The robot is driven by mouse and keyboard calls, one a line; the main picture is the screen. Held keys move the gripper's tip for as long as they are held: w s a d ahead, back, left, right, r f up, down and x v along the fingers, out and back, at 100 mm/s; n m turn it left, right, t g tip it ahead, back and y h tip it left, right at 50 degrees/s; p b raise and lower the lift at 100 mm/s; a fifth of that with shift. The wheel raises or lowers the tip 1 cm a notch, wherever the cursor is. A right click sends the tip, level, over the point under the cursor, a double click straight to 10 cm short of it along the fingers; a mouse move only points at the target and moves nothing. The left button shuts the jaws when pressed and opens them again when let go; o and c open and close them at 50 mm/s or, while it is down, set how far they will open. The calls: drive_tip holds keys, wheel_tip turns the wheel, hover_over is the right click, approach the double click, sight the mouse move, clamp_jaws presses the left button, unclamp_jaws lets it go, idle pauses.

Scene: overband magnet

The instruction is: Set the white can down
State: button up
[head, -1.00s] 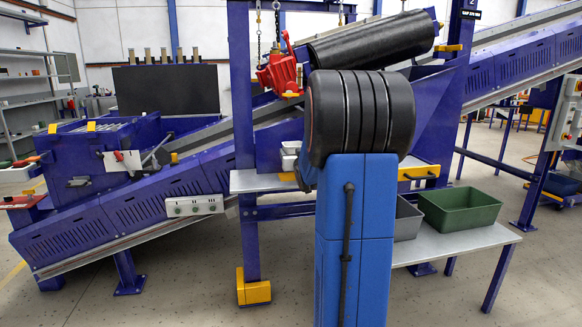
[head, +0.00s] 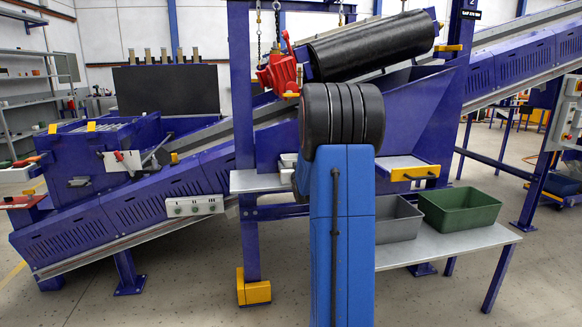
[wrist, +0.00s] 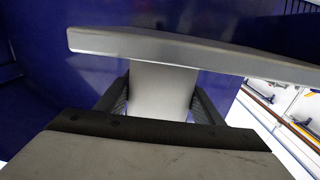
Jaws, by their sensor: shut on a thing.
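In the wrist view the white can (wrist: 160,92) is a pale grey-white shape between the two dark fingers of my gripper (wrist: 160,105). The gripper is shut on it. A light grey bar-like edge (wrist: 220,52) crosses the view just beyond the can, and the can's far end meets or passes behind it. I cannot tell whether they touch. In the head view my own arm hides the gripper and the can.
In the head view a pale ledge (head: 258,182) is left of my arm, and a yellow-fronted tray (head: 405,164) is right of it. A grey bin (head: 398,226) and a green bin (head: 460,212) stand on a bench (head: 440,249). A red hoist block (head: 277,75) hangs above.

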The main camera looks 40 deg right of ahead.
drive_tip(key=shift+w+f, duration=0.1)
drive_tip(key=shift+f, duration=0.1)
drive_tip(key=shift+f, duration=0.1)
drive_tip(key=o, duration=1.1)
